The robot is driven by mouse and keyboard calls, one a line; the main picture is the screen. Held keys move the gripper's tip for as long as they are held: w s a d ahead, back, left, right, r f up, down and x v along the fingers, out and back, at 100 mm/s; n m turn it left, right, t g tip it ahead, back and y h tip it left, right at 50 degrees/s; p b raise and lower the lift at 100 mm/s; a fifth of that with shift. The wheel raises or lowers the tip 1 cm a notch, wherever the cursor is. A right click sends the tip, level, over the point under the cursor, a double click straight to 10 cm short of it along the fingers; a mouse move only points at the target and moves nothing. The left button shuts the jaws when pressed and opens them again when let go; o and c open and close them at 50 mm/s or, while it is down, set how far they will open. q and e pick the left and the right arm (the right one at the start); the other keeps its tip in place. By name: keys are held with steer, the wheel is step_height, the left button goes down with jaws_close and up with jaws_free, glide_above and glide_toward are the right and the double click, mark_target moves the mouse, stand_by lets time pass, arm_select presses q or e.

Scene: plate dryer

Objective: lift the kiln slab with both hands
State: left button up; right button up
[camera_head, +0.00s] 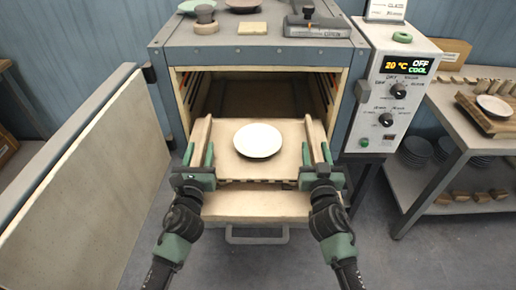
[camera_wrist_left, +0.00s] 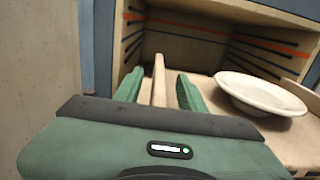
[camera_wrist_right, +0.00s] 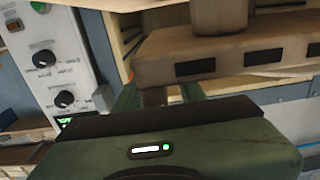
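The kiln slab (camera_head: 291,162) is a pale tan board at the kiln's open mouth, with a raised wall along each side. A white plate (camera_head: 258,140) rests on it; it also shows in the left wrist view (camera_wrist_left: 262,93). My left gripper (camera_head: 198,155) is at the slab's left wall, its green fingers on either side of that wall (camera_wrist_left: 159,80), with gaps visible. My right gripper (camera_head: 318,153) is at the right wall. In the right wrist view its fingers stand apart around a tan piece; contact there is hard to tell.
The kiln (camera_head: 258,56) has a dark, empty-looking chamber behind the slab. Its door (camera_head: 80,175) stands open at the left. A control box (camera_head: 395,95) is at the right. A pale ledge (camera_head: 255,207) lies below the slab. A side table (camera_head: 485,138) holds dishes.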

arm_select(q)
jaws_close()
arm_select(e)
jaws_close()
stand_by(0.9)
arm_select(q)
steer(key=shift+w+r, duration=0.1)
steer(key=shift+r, duration=0.2)
arm_select(e)
steer(key=shift+r, duration=0.3)
